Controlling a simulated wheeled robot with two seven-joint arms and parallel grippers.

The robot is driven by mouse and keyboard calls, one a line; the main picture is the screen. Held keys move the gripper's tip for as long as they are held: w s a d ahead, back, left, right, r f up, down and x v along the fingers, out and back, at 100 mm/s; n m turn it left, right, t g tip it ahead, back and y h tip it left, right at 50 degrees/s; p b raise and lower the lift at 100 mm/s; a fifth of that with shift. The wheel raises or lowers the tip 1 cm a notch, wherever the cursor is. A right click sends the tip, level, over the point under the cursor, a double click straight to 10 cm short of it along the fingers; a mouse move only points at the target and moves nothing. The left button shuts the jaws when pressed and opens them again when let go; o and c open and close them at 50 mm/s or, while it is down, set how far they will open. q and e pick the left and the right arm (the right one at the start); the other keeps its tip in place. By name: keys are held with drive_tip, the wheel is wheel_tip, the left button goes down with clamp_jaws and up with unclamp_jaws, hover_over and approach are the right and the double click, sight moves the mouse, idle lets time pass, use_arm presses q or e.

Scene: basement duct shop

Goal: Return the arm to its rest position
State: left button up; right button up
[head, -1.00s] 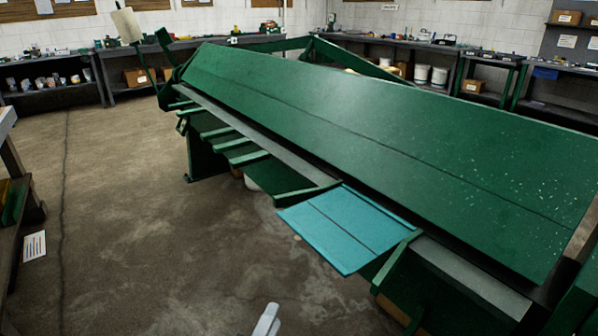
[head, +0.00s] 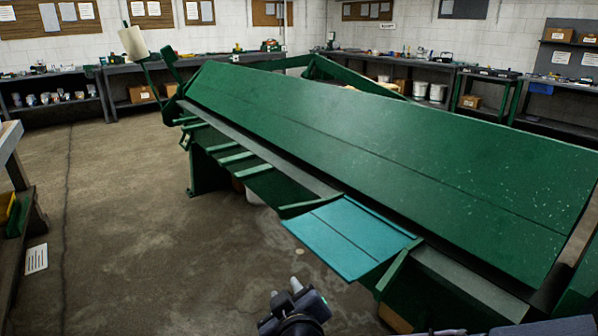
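My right gripper (head: 287,291) shows at the bottom middle of the head view, pointing up and away over the concrete floor. Its two pale fingertips stand apart with a gap between them, and I see nothing held there. It is clear of the green sheet-metal brake (head: 400,145), below and left of the teal sheet (head: 350,237). The teal sheet lies at the brake's front edge, sticking out towards me. My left gripper is not in view.
The long green brake fills the middle and right. Workbenches (head: 55,75) with small items line the back walls. The concrete floor (head: 140,220) at left is open.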

drive_tip(key=s+d+r+m+g+y, duration=0.1)
drive_tip(key=s+d+m+g+y, duration=0.15)
drive_tip(key=d, duration=0.35)
drive_tip(key=s+d+r+m+g+y, duration=0.1)
drive_tip(key=s+d+r+m+y, duration=0.1)
drive_tip(key=s+d, duration=0.3)
drive_tip(key=s+d+f+m+g+h, duration=0.3)
drive_tip(key=s+d+f+m+g, duration=0.4)
drive_tip(key=s+d, duration=0.55)
wheel_tip(320, 180, up, 16)
drive_tip(key=n+t+p, duration=0.1)
drive_tip(key=t+p, duration=0.1)
drive_tip(key=p, duration=1.5)
drive_tip(key=shift+s+a+r, duration=0.2)
drive_tip(key=shift+s+a, duration=0.05)
drive_tip(key=shift+a, duration=0.05)
drive_tip(key=shift+n, duration=0.25)
